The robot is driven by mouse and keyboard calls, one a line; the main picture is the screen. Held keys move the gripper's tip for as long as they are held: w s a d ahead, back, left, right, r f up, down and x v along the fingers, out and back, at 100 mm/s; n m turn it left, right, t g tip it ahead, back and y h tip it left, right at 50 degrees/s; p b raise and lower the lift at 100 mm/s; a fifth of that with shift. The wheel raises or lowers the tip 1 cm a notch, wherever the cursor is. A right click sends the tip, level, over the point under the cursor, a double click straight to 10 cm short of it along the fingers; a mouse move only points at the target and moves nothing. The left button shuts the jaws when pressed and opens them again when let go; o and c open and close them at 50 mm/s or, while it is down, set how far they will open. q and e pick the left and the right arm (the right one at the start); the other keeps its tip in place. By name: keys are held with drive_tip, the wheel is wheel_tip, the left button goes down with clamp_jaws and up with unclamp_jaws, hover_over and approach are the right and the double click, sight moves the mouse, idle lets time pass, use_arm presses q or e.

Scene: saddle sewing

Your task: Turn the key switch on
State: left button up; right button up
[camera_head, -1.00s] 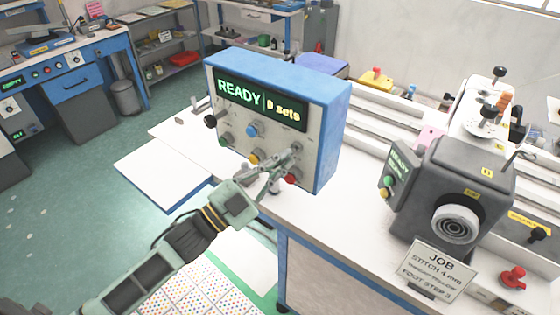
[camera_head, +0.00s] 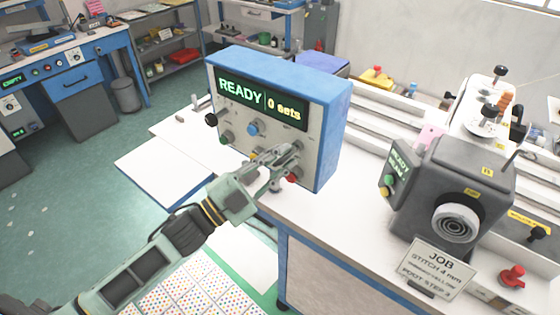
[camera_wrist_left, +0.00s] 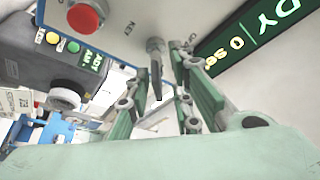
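The blue control box (camera_head: 322,130) stands on the white table and its display reads READY, 0 sets. The key switch, labelled KEY in the left wrist view (camera_wrist_left: 155,46), is on its grey front panel, near a red button (camera_wrist_left: 86,16). My left gripper (camera_head: 286,160) is at the lower right of this panel and partly hides the switch in the head view. In the left wrist view its two fingers (camera_wrist_left: 163,66) are apart, with the key between them. I cannot tell whether either finger touches it. My right gripper is not in view.
Other knobs and buttons, such as a blue one (camera_head: 253,129) and a black one (camera_head: 211,120), sit close by on the panel. A dark grey machine head (camera_head: 470,185) and a JOB card (camera_head: 436,270) stand to the right. The table between is clear.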

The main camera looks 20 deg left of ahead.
use_arm(q)
drive_tip(key=shift+s+f, duration=0.1)
drive_tip(key=shift+f, duration=0.05)
drive_tip(key=shift+s, duration=0.15)
drive_tip(key=v, duration=1.1)
drive_tip(key=shift+s+a, duration=0.15)
drive_tip(key=shift+a, duration=0.2)
drive_tip(key=shift+f, duration=0.1)
